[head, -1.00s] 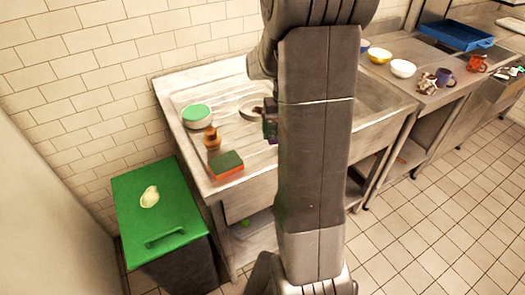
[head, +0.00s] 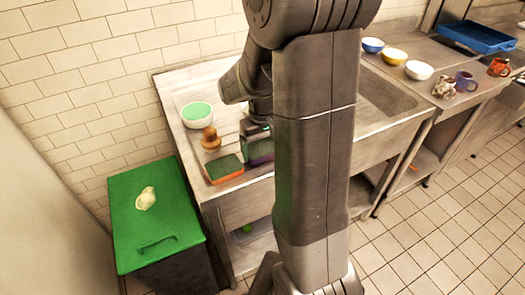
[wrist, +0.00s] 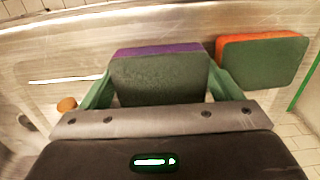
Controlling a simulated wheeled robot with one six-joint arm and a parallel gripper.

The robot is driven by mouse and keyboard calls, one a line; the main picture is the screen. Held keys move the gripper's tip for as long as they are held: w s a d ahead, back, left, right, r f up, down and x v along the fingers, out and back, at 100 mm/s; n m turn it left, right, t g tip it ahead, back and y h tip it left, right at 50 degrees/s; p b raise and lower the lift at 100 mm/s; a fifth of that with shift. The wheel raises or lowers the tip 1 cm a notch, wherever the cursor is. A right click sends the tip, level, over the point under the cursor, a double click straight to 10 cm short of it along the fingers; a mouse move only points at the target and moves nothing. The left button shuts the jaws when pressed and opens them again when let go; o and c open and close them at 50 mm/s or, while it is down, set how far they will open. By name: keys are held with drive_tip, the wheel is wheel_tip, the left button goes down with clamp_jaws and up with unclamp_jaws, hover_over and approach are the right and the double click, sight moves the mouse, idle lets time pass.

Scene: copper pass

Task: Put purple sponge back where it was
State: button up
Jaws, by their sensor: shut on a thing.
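The purple sponge (head: 259,152), with a dark green scouring face, is held between the fingers of my gripper (head: 256,128). In the wrist view the sponge (wrist: 160,78) fills the space between the two green fingers (wrist: 160,88), its purple edge on the far side. It is low over the sink's drainboard, just right of the orange sponge. I cannot tell whether it touches the board. The orange sponge (head: 224,170), also green-topped, lies at the drainboard's front edge and shows in the wrist view (wrist: 262,58).
On the drainboard (head: 185,145) stand a white container with a green top (head: 197,114) and a brown wooden-looking object (head: 210,138). A green-lidded bin (head: 180,215) is at left. Bowls, mugs and a blue tray (head: 478,37) stand on the right-hand counter.

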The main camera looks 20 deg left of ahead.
sight(262, 148)
drive_tip(key=shift+f, duration=0.9)
drive_tip(key=shift+f, duration=0.2)
drive_tip(key=o, duration=0.7)
wheel_tip(262, 148, up, 12)
drive_tip(key=shift+r, duration=0.2)
drive_tip(key=shift+f, duration=0.1)
wheel_tip(262, 148, down, 12)
drive_tip(key=shift+f, duration=0.25)
wheel_tip(262, 148, up, 3)
drive_tip(key=shift+f, duration=0.1)
drive_tip(key=shift+r, duration=0.6)
